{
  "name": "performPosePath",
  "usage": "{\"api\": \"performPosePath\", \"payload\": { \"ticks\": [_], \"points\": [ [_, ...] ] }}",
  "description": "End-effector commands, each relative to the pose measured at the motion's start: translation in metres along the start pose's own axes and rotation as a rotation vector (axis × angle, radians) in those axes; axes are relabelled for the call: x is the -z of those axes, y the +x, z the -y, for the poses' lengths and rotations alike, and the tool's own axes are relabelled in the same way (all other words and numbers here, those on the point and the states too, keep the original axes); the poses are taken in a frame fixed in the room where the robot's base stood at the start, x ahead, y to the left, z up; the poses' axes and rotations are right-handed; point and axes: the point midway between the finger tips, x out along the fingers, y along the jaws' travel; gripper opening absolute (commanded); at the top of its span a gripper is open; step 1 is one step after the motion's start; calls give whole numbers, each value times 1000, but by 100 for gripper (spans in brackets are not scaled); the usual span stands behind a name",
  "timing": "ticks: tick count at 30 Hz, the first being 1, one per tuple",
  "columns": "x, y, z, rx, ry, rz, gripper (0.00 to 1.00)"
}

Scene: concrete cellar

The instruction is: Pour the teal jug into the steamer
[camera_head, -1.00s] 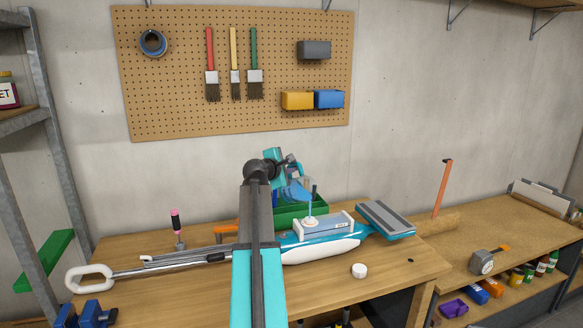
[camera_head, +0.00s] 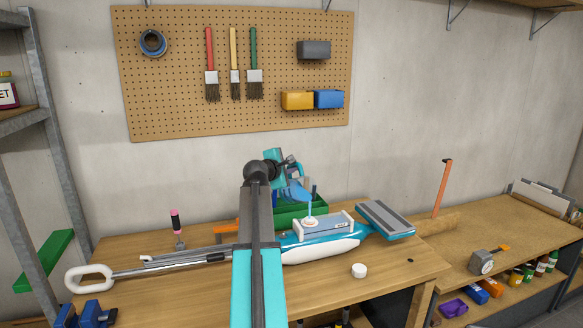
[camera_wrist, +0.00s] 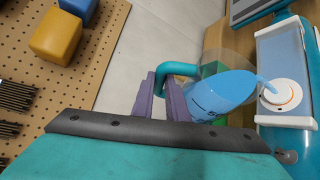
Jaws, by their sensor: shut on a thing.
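The jug (camera_head: 297,190) is see-through with a teal handle (camera_wrist: 180,69) and blue liquid inside. My gripper (camera_wrist: 160,98) is shut on that handle; in the head view my gripper (camera_head: 284,166) is partly hidden by my arm. The jug (camera_wrist: 222,95) is tipped steeply, its mouth toward the steamer. A blue stream (camera_wrist: 265,81) runs from it into the round white filler opening (camera_wrist: 283,96). The teal and white steamer (camera_head: 320,249) lies on its side along the bench, and its opening (camera_head: 310,221) faces up. My arm hides part of it.
A loose white cap (camera_head: 359,270) lies at the bench front. A green bin (camera_head: 290,214) stands behind the jug. A pink-handled tool (camera_head: 177,228) is at back left. A pegboard (camera_head: 180,115) hangs on the wall. A lower bench (camera_head: 500,262) at right holds a tape measure.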

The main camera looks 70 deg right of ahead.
Motion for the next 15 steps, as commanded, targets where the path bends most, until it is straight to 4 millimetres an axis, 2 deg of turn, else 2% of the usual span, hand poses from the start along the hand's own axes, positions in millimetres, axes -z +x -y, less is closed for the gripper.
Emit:
{"api": "performPosePath", "payload": {
  "ticks": [15],
  "points": [
    [7, 5, -10, 63, -95, 0, 0]
  ]
}}
